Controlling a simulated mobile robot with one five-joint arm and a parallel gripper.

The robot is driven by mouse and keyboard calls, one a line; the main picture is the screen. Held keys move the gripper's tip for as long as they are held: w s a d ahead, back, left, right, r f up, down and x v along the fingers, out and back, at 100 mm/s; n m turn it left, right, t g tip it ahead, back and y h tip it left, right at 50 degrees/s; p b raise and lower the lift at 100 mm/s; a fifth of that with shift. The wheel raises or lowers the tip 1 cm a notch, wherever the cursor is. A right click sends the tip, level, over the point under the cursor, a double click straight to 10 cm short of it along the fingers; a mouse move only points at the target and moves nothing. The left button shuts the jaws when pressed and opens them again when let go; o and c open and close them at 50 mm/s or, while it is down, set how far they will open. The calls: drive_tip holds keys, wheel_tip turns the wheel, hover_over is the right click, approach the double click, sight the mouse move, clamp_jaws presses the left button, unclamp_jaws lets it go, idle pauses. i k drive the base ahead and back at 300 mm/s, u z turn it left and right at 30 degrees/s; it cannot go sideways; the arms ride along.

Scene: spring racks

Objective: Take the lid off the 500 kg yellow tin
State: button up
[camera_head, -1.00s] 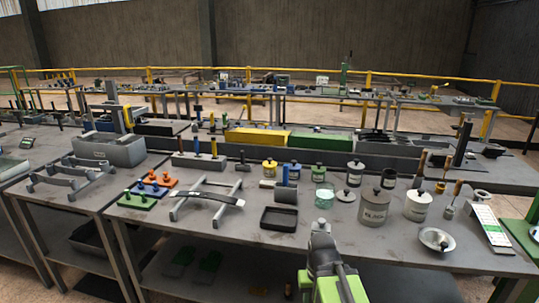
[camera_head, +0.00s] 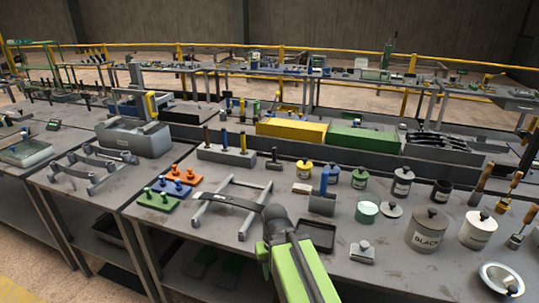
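The yellow tin (camera_head: 304,172) is small and stands upright toward the back of the near table. A dark lid with a knob (camera_head: 305,162) is on top of it. Any weight marking on it is too small to read. A blue tin (camera_head: 333,179) and a green tin (camera_head: 360,181) stand to its right. The dark end of my arm, with my gripper (camera_head: 276,214), is at the lower middle, in front of the yellow tin and well apart from it. Its fingers cannot be made out, and nothing is seen held.
A rack with a leaf spring (camera_head: 227,201) and a black tray (camera_head: 317,234) lie near my arm. A blue-handled block (camera_head: 322,203) stands before the tins. A glass jar (camera_head: 367,212), a loose lid (camera_head: 392,210) and a BLACK-labelled can (camera_head: 427,232) are to the right.

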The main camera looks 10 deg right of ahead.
sight(304, 164)
drive_tip(key=u, duration=0.75)
drive_tip(key=i, duration=1.4)
drive_tip(key=u, duration=0.45)
